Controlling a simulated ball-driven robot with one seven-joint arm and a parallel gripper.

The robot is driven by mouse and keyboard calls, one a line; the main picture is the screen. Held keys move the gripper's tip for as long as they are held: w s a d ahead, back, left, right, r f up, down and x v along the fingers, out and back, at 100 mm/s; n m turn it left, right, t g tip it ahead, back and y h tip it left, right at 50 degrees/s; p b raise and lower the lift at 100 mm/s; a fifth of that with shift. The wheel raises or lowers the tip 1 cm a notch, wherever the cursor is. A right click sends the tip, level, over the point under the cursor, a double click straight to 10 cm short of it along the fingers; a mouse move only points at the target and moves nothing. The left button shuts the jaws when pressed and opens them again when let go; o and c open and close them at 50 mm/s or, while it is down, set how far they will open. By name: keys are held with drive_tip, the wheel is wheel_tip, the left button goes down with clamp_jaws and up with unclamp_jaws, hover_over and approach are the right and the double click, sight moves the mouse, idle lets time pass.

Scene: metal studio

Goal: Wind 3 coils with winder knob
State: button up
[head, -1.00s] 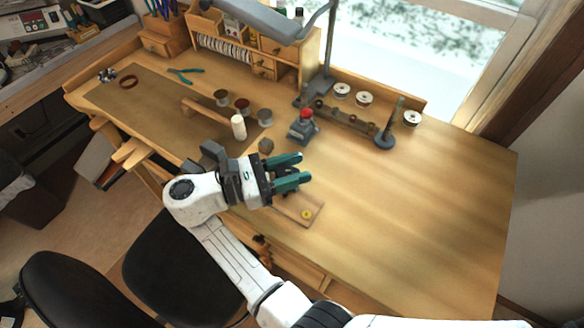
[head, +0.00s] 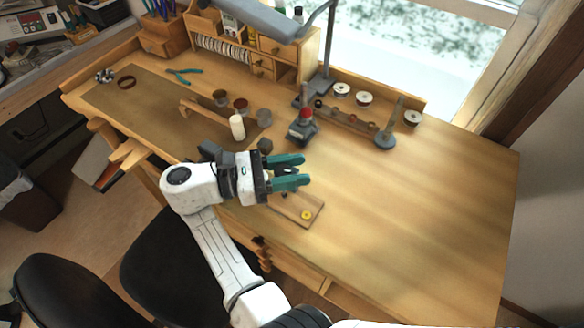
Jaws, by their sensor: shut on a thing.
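My gripper (head: 290,173) has teal fingers and is above the near side of the bench, over a small wooden board (head: 312,207). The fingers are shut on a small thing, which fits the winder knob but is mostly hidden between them. The board's left part is hidden under my gripper. No wound coil can be made out at this size.
A red-topped device (head: 304,126) and a bar on posts (head: 347,119) stand farther back. The bench's right side (head: 440,210) is clear.

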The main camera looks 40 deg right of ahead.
drive_tip(key=o, duration=1)
drive_tip(key=shift+c, duration=0.2)
drive_tip(key=b+v, duration=0.7)
drive_tip(key=v, duration=0.3)
drive_tip(key=shift+a, duration=0.35)
drive_tip(key=shift+w, duration=0.15)
